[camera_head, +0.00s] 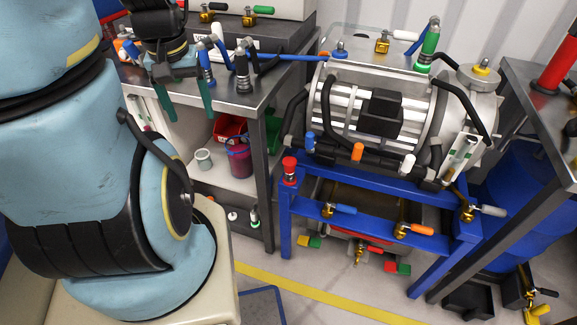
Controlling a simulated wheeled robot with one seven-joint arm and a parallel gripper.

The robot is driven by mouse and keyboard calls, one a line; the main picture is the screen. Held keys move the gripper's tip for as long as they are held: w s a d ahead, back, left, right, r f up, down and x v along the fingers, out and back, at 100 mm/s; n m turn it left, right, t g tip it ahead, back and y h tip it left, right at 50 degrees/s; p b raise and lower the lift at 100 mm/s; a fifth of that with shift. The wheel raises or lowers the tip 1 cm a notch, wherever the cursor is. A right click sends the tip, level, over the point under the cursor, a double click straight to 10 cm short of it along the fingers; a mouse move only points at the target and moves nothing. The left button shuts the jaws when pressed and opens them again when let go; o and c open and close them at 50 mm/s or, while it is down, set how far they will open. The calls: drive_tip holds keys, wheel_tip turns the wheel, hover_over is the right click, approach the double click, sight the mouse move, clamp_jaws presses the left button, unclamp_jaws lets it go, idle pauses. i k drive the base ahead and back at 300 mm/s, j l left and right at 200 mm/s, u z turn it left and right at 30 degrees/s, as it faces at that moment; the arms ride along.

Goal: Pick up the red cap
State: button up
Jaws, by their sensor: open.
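A red cap (289,164) sits upright at the front left corner of the blue frame (370,188), on a small grey fitting. It shows clear and nothing covers it. My gripper (187,106) hangs at the upper left with its dark green fingers apart and nothing between them. It is up and to the left of the red cap, in front of the grey workbench, well apart from the cap.
A silver drive unit (345,95) with black hoses stands on the blue frame. Handled valves stick out along the frame's front. The grey workbench (262,98) has a shelf below with a red bin (229,128). A red cylinder (560,62) stands at right.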

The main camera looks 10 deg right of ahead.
sight(290, 162)
drive_tip(key=i+j+z, duration=0.25)
drive_tip(key=j, duration=0.2)
drive_tip(key=j+z, duration=0.25)
drive_tip(key=j, duration=0.2)
drive_tip(key=i+j+z, duration=0.25)
drive_tip(key=j, duration=0.25)
drive_tip(key=i+j+z, duration=0.1)
drive_tip(key=i+j, duration=0.15)
drive_tip(key=i, duration=0.1)
